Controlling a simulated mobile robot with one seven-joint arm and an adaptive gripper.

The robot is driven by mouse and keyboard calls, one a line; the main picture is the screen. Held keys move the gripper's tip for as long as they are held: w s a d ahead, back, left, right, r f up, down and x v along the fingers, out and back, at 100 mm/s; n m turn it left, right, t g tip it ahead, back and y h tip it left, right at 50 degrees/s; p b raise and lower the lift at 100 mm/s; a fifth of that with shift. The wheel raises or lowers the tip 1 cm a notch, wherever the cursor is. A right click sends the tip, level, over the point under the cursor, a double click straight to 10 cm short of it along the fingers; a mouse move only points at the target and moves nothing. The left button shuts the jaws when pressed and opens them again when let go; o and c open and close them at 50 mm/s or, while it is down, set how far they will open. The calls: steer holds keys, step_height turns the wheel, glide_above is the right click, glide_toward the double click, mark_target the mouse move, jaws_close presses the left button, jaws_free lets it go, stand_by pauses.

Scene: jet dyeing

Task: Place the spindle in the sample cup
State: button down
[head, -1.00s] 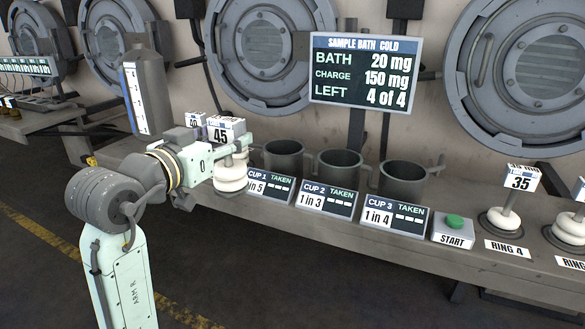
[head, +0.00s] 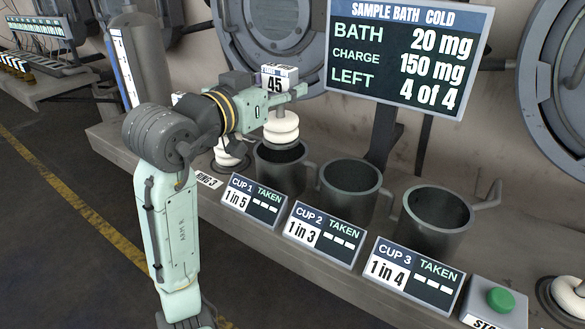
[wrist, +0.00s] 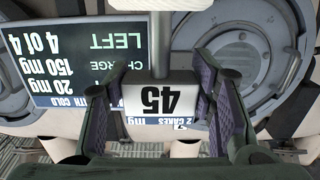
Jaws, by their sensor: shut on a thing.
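My gripper (head: 282,97) is shut on the spindle (head: 281,129), which has white cakes at its lower end and a tag reading 45. In the wrist view the spindle's tag (wrist: 160,98) sits upside down between my two fingers. The spindle hangs upright over the back of the cup 1 mouth in the head view; the exact gap cannot be told. Cup 1 (head: 280,178) is a dark grey open cup. Cup 2 (head: 347,195) and cup 3 (head: 432,228) stand to its right, and look empty.
Signs for cup 1 (head: 253,201), cup 2 (head: 325,234) and cup 3 (head: 415,275) stand before the cups. A green start button (head: 500,299) is at right. Another spindle (head: 229,153) stands left of cup 1. The bath display (head: 408,60) rises behind, reading 4 of 4 left.

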mark_target(280, 137)
step_height(280, 137, down, 10)
steer(key=shift+r, duration=0.1)
stand_by(0.4)
steer(key=shift+f, duration=0.25)
steer(key=c, duration=0.7)
jaws_free()
steer(key=shift+r, duration=0.1)
steer(key=shift+r, duration=0.15)
steer(key=b+v, duration=0.1)
steer(key=v, duration=1.1)
steer(key=shift+b, duration=0.4)
